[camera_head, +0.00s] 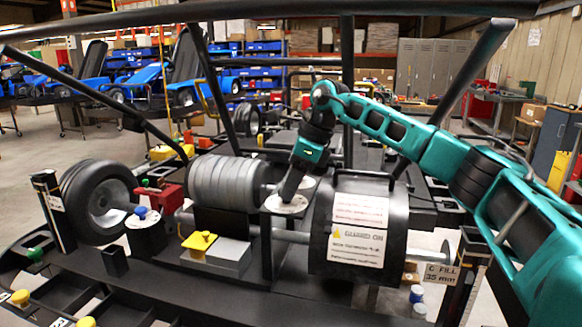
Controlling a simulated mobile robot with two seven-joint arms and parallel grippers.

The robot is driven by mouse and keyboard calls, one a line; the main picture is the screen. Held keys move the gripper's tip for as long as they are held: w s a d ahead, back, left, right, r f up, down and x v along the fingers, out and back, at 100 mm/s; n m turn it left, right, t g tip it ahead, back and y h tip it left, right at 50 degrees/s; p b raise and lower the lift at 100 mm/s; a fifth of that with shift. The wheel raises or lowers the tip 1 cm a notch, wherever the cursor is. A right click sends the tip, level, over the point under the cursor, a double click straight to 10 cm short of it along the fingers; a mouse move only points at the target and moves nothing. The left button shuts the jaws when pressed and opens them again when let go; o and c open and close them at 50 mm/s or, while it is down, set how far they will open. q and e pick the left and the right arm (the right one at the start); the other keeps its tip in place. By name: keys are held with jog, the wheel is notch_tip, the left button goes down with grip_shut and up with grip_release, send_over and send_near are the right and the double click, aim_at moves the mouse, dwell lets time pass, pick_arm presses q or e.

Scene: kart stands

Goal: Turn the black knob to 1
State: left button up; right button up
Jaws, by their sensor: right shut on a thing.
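My right arm reaches in from the right, and its gripper (291,188) points down at a pale round dial plate (286,207) on a dark post in the middle of the kart stand. The gripper is shut at the centre of this plate, on what appears to be the black knob. The fingers cover the knob, so its own shape and pointer do not show clearly. The marks on the plate are too small to read, so I cannot tell which number the knob points to. My left gripper is not in view.
A black drum (328,226) with a warning label stands close right of the dial. A ribbed grey cylinder (226,183) is to its left. A yellow knob (199,241), a blue knob (140,212) and a wheel (103,200) sit further left. Black frame bars cross above.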

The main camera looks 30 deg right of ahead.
jog(key=shift+w+r+n+g+p, duration=0.1)
jog(key=shift+r+n+g+p, duration=0.15)
jog(key=shift+n+p, duration=0.55)
jog(key=shift+w+f+n+g+y, duration=0.15)
jog(key=shift+n+g+y, duration=0.25)
jog(key=shift+n, duration=0.6)
jog(key=n+g, duration=0.1)
jog(key=n, duration=0.1)
jog(key=n+g, duration=0.1)
jog(key=n, duration=0.2)
jog(key=shift+w+f, duration=0.1)
jog(key=shift+w, duration=0.05)
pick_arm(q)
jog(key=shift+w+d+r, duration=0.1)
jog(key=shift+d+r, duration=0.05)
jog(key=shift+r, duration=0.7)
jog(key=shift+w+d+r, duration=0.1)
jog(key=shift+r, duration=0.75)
pick_arm(e)
jog(key=shift+n+g, duration=0.45)
jog(key=shift+n, duration=0.75)
jog(key=o, duration=1.1)
jog(key=shift+c, duration=0.2)
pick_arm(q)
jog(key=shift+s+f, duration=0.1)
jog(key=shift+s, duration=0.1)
